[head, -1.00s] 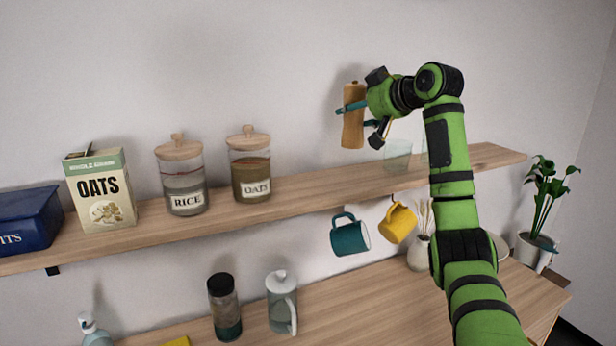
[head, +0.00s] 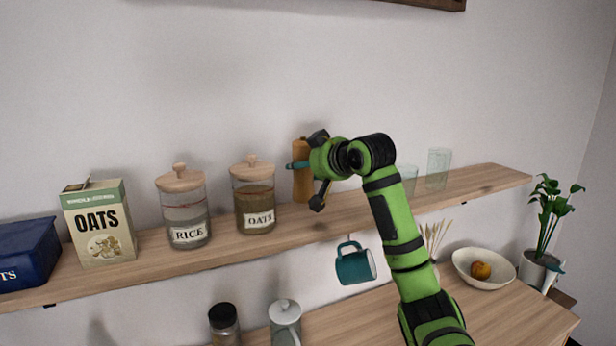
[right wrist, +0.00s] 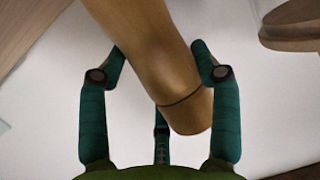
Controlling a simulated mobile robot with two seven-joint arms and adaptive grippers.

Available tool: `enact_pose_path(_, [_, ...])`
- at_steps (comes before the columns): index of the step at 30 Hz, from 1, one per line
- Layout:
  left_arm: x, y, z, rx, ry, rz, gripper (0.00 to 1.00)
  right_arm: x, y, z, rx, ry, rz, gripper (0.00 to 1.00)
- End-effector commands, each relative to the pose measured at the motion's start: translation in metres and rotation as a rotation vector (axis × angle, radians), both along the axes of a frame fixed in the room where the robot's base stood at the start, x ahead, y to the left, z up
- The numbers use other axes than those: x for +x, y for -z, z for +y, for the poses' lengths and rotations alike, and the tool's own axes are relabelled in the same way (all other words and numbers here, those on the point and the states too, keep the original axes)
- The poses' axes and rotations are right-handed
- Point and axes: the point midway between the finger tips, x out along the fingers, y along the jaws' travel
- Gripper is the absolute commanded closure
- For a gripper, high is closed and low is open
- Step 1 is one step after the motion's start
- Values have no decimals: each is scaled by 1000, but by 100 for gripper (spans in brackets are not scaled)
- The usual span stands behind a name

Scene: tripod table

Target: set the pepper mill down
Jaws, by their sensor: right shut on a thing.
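The pepper mill (head: 302,188) is a tan wooden cylinder, upright on or just above the shelf (head: 480,182), right of the oats jar. I cannot tell whether its base touches the wood. My right gripper (head: 303,166) is shut on the mill's middle, its arm coming from the lower right. In the right wrist view the mill (right wrist: 150,45) runs between the teal fingers (right wrist: 158,72), one end showing below them. My left gripper is not in view.
Left of the mill stand the oats jar (head: 254,200), rice jar (head: 183,212) and oats box (head: 99,222). Glasses (head: 438,168) stand right of the gripper. A teal mug (head: 355,265) hangs below the shelf. Bare shelf lies in front of the mill.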

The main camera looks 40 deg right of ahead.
Motion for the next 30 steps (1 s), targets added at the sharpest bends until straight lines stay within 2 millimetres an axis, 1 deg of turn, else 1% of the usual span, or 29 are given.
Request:
enact_pose_path(1, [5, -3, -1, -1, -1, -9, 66, 0, 4, 1, 0, 0, 2, 77])
enact_pose_path(3, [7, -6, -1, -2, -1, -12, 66, 0, 13, 0, 2, -1, 3, 77])
enact_pose_path(7, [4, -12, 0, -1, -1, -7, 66, 0, 30, 1, 2, -2, 3, 77])
enact_pose_path(9, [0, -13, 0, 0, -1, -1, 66, 0, 35, 0, 1, -1, 1, 77])
enact_pose_path(15, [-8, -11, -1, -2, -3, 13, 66, 0, 38, 0, 0, 0, -3, 77])
enact_pose_path(21, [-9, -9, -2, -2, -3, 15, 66, 0, 41, 0, 0, -1, -1, 77])
enact_pose_path(22, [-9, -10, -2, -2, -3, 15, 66, 0, 41, 0, 1, -1, 1, 28])
enact_pose_path(23, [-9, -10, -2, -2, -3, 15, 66, 0, 41, 0, 1, -1, 1, 16])
enact_pose_path(24, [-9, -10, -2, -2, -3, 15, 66, 0, 41, 0, 1, -1, 1, 12])
enact_pose_path(30, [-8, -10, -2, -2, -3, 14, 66, 0, 41, 0, 1, -1, 2, 12])
